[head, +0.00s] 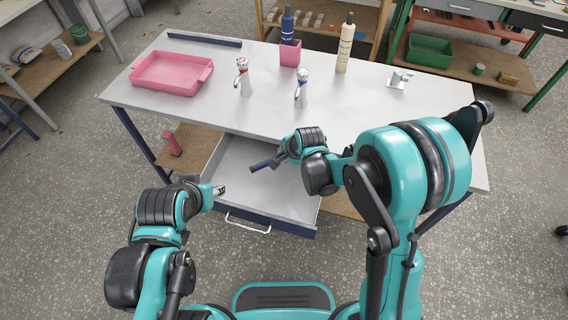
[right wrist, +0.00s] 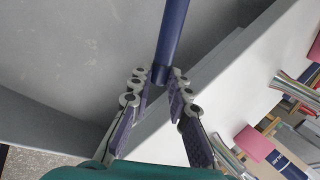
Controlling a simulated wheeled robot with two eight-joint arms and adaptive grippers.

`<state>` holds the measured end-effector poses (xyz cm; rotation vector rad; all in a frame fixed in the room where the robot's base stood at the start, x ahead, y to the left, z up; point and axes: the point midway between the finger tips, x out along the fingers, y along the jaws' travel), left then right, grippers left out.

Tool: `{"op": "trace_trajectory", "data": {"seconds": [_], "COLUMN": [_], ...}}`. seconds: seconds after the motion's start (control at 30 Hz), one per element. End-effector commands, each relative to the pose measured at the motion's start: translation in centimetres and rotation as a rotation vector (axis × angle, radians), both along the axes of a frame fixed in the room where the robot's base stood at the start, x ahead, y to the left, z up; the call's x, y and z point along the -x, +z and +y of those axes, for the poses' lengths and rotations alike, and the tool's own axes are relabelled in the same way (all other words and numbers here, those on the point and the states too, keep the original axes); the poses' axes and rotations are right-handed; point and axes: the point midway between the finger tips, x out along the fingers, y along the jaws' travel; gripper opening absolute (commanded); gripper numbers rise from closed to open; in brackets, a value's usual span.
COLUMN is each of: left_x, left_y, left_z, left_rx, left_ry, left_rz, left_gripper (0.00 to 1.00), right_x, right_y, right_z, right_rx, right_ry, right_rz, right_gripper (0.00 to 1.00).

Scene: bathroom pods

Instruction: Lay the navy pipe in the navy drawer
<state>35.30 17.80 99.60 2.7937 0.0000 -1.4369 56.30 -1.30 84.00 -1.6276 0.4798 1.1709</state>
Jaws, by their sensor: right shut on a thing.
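The navy pipe (head: 262,165) is held at one end by my right gripper (head: 283,155), over the inside of the open drawer. In the right wrist view the pipe (right wrist: 172,40) runs up from between the closed fingers (right wrist: 161,84). The navy drawer (head: 268,226) is pulled out below the table top, with a navy front, a metal handle and a grey, empty-looking inside. How high the pipe is above the drawer floor is hard to tell. My left gripper (head: 219,190) is by the drawer's left front corner, its fingers too small to read.
The table top (head: 330,113) holds a pink tray (head: 172,73), two taps, a pink cup (head: 289,54) with a navy bottle, a cream bottle (head: 345,45) and a metal fitting (head: 398,79).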

Motion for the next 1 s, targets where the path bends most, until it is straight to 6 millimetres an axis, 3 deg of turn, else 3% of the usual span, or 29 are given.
{"op": "trace_trajectory", "data": {"seconds": [0.3,0.53,1.0], "left_x": [0.0,0.0,0.0], "left_y": [-2.1,-1.9,-3.3], "left_z": [0.0,0.0,0.0], "left_rx": [0.000,0.000,0.000], "left_ry": [0.000,0.000,0.000], "left_rz": [0.000,0.000,0.000], "left_gripper": [0.41,0.41,0.41], "right_x": [0.0,0.0,0.0], "right_y": [-4.1,-3.9,-5.2], "right_z": [0.0,0.0,0.0], "right_rx": [0.000,0.000,0.000], "right_ry": [0.000,0.000,0.000], "right_rz": [0.000,0.000,0.000], "right_gripper": [0.00,0.00,0.00]}}
